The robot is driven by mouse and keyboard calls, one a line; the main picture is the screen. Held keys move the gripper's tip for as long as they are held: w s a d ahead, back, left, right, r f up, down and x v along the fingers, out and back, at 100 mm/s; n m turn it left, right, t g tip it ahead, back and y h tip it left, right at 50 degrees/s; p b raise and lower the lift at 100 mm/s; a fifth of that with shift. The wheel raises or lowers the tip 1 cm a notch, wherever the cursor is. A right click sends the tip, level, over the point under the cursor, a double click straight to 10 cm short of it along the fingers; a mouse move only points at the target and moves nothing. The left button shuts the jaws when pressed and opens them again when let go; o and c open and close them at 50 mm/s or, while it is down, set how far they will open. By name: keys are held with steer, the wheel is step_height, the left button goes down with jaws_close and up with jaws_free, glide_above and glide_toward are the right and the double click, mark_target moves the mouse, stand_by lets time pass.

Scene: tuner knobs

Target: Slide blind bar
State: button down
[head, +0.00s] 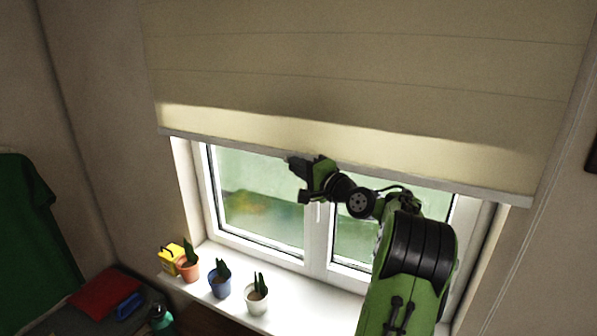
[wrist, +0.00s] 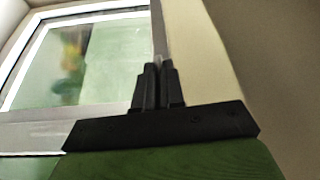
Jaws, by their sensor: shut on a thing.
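A cream roller blind (head: 330,85) hangs over the upper part of the window. Its pale grey bottom bar (head: 430,187) runs across the lower edge, a little lower at the right in the head view. My gripper (head: 292,160) is at the bar, near its middle. In the wrist view my gripper (wrist: 158,68) has its fingers close together on the bar (wrist: 157,35), which runs up from the fingertips, with the blind (wrist: 195,60) to its right. The fingers hide the part of the bar between them.
The white window (head: 318,240) shows below the blind. A green cloth (head: 35,235) hangs at the left.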

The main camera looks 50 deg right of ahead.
steer(key=shift+r, duration=0.7)
steer(key=c, duration=1.2)
jaws_free()
steer(key=shift+f, duration=0.1)
steer(key=shift+c, duration=0.2)
steer(key=s+a+b, duration=0.1)
steer(key=s+b, duration=0.2)
steer(key=s, duration=1.2)
steer(key=shift+s+a+f, duration=0.35)
steer(key=shift+a+f, duration=0.05)
steer(key=shift+f, duration=0.05)
